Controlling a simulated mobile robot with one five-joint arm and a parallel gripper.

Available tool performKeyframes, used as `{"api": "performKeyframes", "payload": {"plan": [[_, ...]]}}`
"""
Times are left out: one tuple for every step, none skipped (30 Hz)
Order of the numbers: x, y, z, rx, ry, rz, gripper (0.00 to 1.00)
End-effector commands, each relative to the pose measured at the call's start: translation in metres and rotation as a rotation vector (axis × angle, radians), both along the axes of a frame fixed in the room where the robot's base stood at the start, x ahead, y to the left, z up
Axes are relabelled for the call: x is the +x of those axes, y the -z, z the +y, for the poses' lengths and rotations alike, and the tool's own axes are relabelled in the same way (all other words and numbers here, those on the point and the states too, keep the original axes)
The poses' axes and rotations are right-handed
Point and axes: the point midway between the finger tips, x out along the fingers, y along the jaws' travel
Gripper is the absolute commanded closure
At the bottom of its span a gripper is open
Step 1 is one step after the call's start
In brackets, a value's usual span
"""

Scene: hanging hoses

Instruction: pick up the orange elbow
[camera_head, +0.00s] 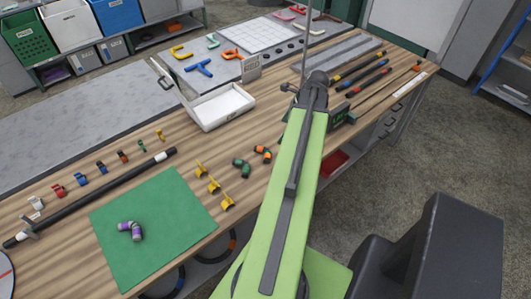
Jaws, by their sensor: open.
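The orange elbow (263,154) is a small bent piece with dark ends. It lies on the wooden bench top, just left of my green arm, and nothing covers it. A green elbow (242,168) with dark parts lies close to its lower left, apart from it. A purple elbow (130,230) with grey ends lies on the green mat. My arm reaches up from the bottom over the bench's right part. I cannot make out my gripper's fingers; the arm's end hides that spot. Nothing is seen held.
Several yellow clips (214,185) stand left of the elbows. A long black hose (95,200) lies behind the green mat (150,258). A white tray (221,107) stands farther back. Dark tools (368,80) lie at the right. Bare wood surrounds the orange elbow on its far side.

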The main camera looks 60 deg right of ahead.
Motion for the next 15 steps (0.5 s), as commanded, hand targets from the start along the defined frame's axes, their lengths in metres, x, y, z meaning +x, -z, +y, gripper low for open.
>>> {"api": "performKeyframes", "payload": {"plan": [[0.002,0.009,0.001,0.0,-0.001,0.0,0.03],[0.003,0.014,0.001,-0.001,-0.002,0.0,0.03],[0.005,0.021,0.002,-0.001,-0.003,0.001,0.03],[0.007,0.027,0.003,-0.001,-0.003,0.001,0.03],[0.009,0.033,0.003,-0.001,-0.003,0.001,0.03],[0.012,0.042,0.004,-0.001,-0.003,0.001,0.03],[0.014,0.049,0.005,-0.001,-0.003,0.001,0.03],[0.017,0.056,0.006,-0.001,-0.003,0.001,0.03],[0.02,0.064,0.007,-0.001,-0.004,0.001,0.03],[0.023,0.07,0.008,-0.001,-0.004,0.001,0.03],[0.025,0.076,0.008,-0.001,-0.004,0.001,0.03],[0.028,0.084,0.009,-0.001,-0.004,0.001,0.03],[0.03,0.09,0.01,-0.002,-0.004,0.0,0.03],[0.033,0.096,0.011,-0.002,-0.004,0.0,0.03],[0.036,0.104,0.012,-0.002,-0.004,0.0,0.03]]}}
